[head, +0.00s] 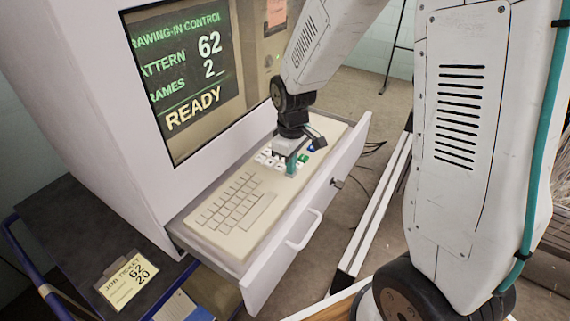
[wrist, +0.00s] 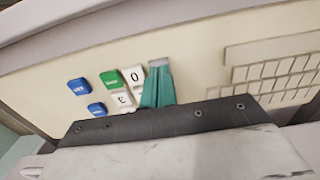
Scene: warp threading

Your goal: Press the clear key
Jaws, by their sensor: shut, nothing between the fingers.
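The number keypad sits in the open keyboard drawer, with white keys (head: 268,158), a green key (head: 302,157) and a blue key (head: 311,148). In the wrist view two blue keys (wrist: 78,86) (wrist: 96,109) lie left of the green key (wrist: 110,79) and the white 0 key (wrist: 134,77). Their small labels are too blurred to tell which is clear. My gripper (head: 291,168), with teal fingers, is shut and empty. It points down at the keypad, just right of the 0 key in the wrist view (wrist: 159,70), hiding keys beneath. I cannot tell whether it touches one.
The screen (head: 195,75) reads pattern 62, frames 2_, READY. A job ticket (head: 128,283) showing 62 and 20 lies on the dark cart at left. The letter keyboard (head: 233,203) fills the drawer's near part. The drawer front (head: 310,215) with its handle stands at right.

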